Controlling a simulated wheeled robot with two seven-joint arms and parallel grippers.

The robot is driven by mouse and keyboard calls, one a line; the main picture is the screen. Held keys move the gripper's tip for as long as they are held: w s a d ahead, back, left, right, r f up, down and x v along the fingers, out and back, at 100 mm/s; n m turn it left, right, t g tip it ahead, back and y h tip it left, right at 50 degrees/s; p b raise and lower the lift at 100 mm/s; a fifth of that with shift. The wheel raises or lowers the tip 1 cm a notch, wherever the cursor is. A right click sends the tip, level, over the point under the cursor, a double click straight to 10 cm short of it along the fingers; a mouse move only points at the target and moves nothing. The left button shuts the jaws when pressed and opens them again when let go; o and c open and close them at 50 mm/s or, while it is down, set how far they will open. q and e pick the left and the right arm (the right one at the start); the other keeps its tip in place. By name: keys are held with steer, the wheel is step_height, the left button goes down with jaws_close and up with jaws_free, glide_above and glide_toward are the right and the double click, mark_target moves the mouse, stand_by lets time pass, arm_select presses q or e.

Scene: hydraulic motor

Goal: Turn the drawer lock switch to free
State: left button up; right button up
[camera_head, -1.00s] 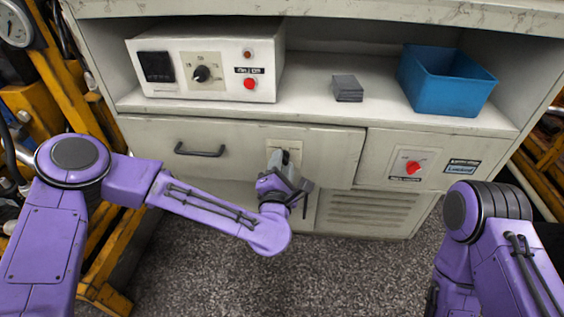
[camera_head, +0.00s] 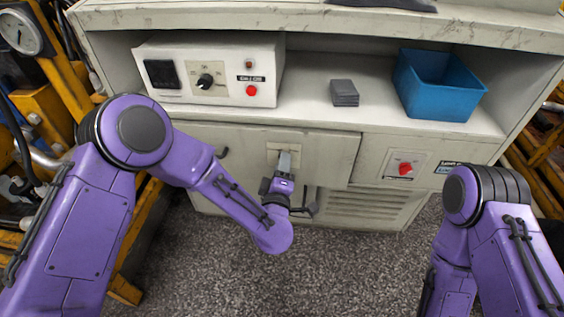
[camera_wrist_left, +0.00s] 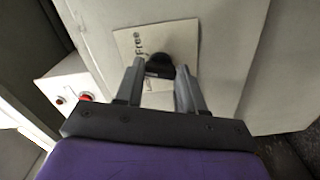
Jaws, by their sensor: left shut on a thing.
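The drawer lock switch is a black knob (camera_wrist_left: 158,63) on a pale plate (camera_wrist_left: 124,44) in the left wrist view. The word "Free" is printed on the plate, beside the knob. The plate also shows on the drawer front (camera_head: 335,160) in the head view (camera_head: 271,157), where my gripper hides the knob. My left gripper (camera_head: 284,160) is shut on the knob; its two grey fingers stand on either side of it in the left wrist view (camera_wrist_left: 160,72). The drawer looks closed. My right arm is at the lower right of the head view, its gripper out of sight.
A dark drawer handle (camera_head: 222,153) is partly hidden behind my left arm. Above are a control box (camera_head: 215,70), a grey block stack (camera_head: 344,93) and a blue bin (camera_head: 437,85). A red switch (camera_head: 405,169) is on the right panel. The floor in front is clear.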

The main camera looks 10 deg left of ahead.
arm_select(q)
steer(key=m+p, duration=0.2)
steer(key=m, duration=0.3)
arm_select(e)
step_height(320, 180, up, 2)
steer(key=shift+r, duration=0.3)
stand_by(0.3)
arm_select(q)
steer(key=o, duration=1)
steer(key=shift+o, duration=0.2)
